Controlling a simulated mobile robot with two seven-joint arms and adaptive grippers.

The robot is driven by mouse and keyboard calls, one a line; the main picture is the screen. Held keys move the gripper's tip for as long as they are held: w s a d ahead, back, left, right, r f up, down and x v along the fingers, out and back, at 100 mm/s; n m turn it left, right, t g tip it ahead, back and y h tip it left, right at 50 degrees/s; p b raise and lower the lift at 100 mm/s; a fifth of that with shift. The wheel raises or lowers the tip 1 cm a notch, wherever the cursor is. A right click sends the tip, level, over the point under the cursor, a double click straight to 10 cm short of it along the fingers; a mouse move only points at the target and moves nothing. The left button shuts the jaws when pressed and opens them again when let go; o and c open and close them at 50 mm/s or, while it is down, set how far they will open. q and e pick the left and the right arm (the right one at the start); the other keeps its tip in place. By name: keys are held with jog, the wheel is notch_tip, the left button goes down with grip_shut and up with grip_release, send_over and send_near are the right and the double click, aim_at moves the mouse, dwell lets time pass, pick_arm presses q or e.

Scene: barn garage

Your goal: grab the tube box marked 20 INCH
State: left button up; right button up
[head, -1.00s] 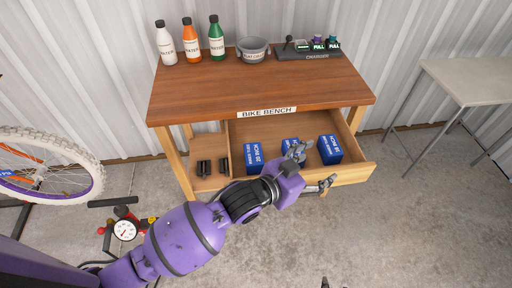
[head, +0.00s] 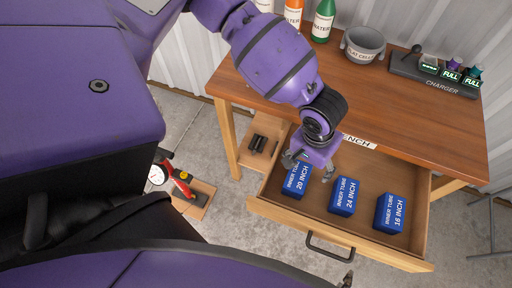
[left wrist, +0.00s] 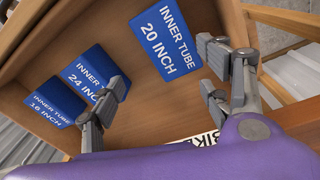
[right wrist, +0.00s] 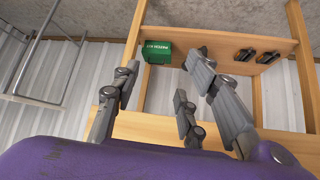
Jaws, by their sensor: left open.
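The blue tube box marked 20 INCH (head: 296,180) lies at the left end of the open drawer (head: 342,234). It also shows in the left wrist view (left wrist: 165,42), its label facing the camera. My left gripper (head: 308,170) is open above this box, fingers apart and empty, partly covering it in the head view. In the left wrist view its fingers (left wrist: 158,82) stand apart with the box ahead of them. The blue boxes marked 24 INCH (head: 344,196) and 16 INCH (head: 390,213) lie to the right. My right gripper (right wrist: 163,80) is open and empty in the right wrist view.
The drawer's front wall and dark handle (head: 330,246) face me. The bench top (head: 400,115) overhangs the drawer's back, with a grey bowl (head: 363,44) and a charger (head: 433,75) on it. A green box (right wrist: 158,52) shows in the right wrist view.

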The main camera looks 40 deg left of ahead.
aim_at(298, 176)
pick_arm(q)
jog(key=shift+s+a+f+n+g+y, duration=0.15)
jog(key=shift+s+a+n+g+y, duration=0.25)
jog(key=shift+n, duration=0.4)
jog(key=shift+a+n, duration=0.3)
jog(key=shift+n, duration=0.2)
jog(key=shift+s+n, duration=0.25)
jog(key=shift+n, duration=0.05)
jog(key=f, duration=0.2)
jog(key=shift+s+f, duration=0.35)
notch_tip(298, 176, down, 4)
jog(key=shift+s+f+b, duration=0.1)
jog(key=shift+f+b, duration=0.15)
jog(key=shift+b, duration=0.2)
jog(key=shift+f, duration=0.3)
jog(key=shift+r, duration=0.1)
jog(key=c, duration=1.4)
pick_arm(e)
jog(key=shift+s+f, duration=0.15)
jog(key=shift+f, duration=0.35)
pick_arm(q)
jog(key=shift+o, duration=0.2)
